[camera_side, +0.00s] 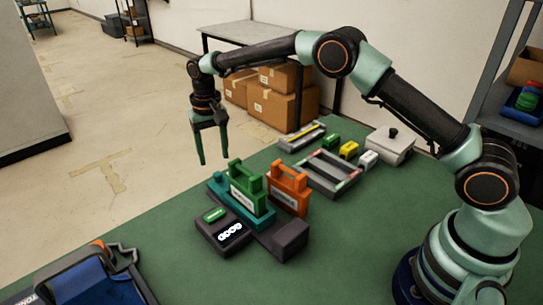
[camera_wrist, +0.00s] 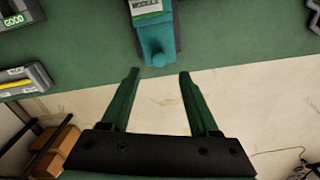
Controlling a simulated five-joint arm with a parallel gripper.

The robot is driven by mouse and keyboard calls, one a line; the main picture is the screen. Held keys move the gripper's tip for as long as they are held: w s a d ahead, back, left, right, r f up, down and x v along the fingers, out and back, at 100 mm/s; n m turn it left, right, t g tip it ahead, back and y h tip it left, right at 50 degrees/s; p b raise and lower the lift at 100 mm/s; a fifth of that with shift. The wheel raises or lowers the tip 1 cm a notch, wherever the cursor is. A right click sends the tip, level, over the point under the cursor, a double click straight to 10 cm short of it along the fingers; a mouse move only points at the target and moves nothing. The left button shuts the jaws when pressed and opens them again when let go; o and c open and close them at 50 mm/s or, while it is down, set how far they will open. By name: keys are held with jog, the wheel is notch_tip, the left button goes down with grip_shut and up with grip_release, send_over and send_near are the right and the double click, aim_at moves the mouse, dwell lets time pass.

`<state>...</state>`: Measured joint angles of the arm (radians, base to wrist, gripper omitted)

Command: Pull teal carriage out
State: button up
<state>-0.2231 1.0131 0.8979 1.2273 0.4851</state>
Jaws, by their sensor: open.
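The teal carriage (camera_side: 216,187) sits low on the green table in the side view, its rounded end pointing left and back. A green module (camera_side: 248,190) with a handle and white label stands upright on it and hides part of it. In the wrist view the carriage's teal end (camera_wrist: 156,45) shows at top centre, just beyond the fingertips, with a label behind it. My gripper (camera_side: 213,157) is open and empty, pointing down above and behind that end, apart from it. Its two fingers (camera_wrist: 158,74) are spread in the wrist view.
An orange module (camera_side: 288,188) stands right of the green one. A dark box (camera_side: 222,232) reading GOOD lies in front, beside a dark block (camera_side: 286,240). A grey tray (camera_side: 326,174) and small coloured blocks lie behind. A blue bin (camera_side: 95,280) is front left.

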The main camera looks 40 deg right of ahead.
notch_tip(320, 180, up, 8)
jog(key=shift+f, duration=0.25)
jog(key=s+d+r+n+t, duration=0.1)
jog(key=s+d+r, duration=0.3)
jog(key=s+r, duration=0.15)
jog(key=s+d+r+t, duration=0.2)
jog(key=s+d+r, duration=0.25)
jog(key=r, duration=0.25)
jog(key=s+d+f+n+t, duration=0.1)
jog(key=s+d+f, duration=0.1)
jog(key=s, duration=0.6)
jog(key=s+d+f+n+t, duration=0.1)
jog(key=s+d+f, duration=0.1)
jog(key=s, duration=0.6)
jog(key=shift+s+t, duration=0.3)
